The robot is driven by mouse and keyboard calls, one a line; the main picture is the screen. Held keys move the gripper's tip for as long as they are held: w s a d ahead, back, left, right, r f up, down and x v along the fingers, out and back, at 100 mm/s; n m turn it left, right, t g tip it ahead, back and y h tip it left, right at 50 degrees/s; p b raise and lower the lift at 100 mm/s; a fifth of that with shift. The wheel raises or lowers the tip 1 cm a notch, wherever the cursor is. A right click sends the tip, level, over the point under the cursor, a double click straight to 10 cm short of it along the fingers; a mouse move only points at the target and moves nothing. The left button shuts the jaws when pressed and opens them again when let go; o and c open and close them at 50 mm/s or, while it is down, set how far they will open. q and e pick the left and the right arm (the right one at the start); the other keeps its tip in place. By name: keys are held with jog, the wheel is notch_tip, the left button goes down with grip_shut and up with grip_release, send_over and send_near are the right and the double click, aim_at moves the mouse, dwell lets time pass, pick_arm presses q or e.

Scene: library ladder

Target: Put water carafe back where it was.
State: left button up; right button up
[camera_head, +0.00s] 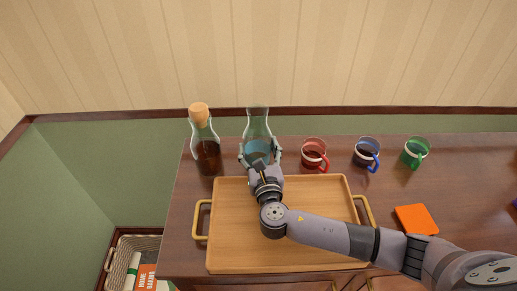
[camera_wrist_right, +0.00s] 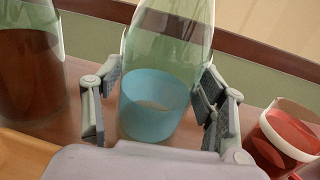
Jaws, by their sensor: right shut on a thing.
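The water carafe (camera_head: 257,124) is a clear greenish glass bottle with a blue band low on its body. It stands upright at the back of the cabinet top, behind the wooden tray (camera_head: 300,262). My right gripper (camera_head: 261,154) is around its lower body, one finger on each side. In the right wrist view the carafe (camera_wrist_right: 165,60) sits between the fingers of the right gripper (camera_wrist_right: 160,105), at the blue band. Whether its base touches the surface is hard to tell. My left gripper is not in view.
A corked bottle of dark liquid (camera_head: 205,145) stands close on the left. Red (camera_head: 313,153), blue (camera_head: 366,152) and green (camera_head: 415,151) mugs stand in a row to the right. An orange square (camera_head: 416,219) lies right of the tray. A basket (camera_head: 135,250) stands below left.

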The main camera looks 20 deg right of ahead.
jog(key=shift+r, duration=0.15)
jog(key=o, duration=1.5)
jog(key=shift+f, duration=0.25)
jog(key=o, duration=0.5)
jog(key=shift+c, duration=0.2)
jog(key=shift+r, duration=0.1)
jog(key=shift+s+r, duration=0.1)
jog(key=shift+r, duration=0.05)
jog(key=s+p, duration=0.1)
jog(key=s, duration=0.2)
jog(key=s+a+p, duration=0.1)
jog(key=s, duration=0.3)
jog(key=s+p, duration=0.1)
jog(key=s, duration=0.2)
jog(key=shift+s+a+p, duration=0.25)
jog(key=shift+p, duration=0.15)
jog(key=shift+s+a, duration=0.1)
jog(key=shift+s, duration=0.6)
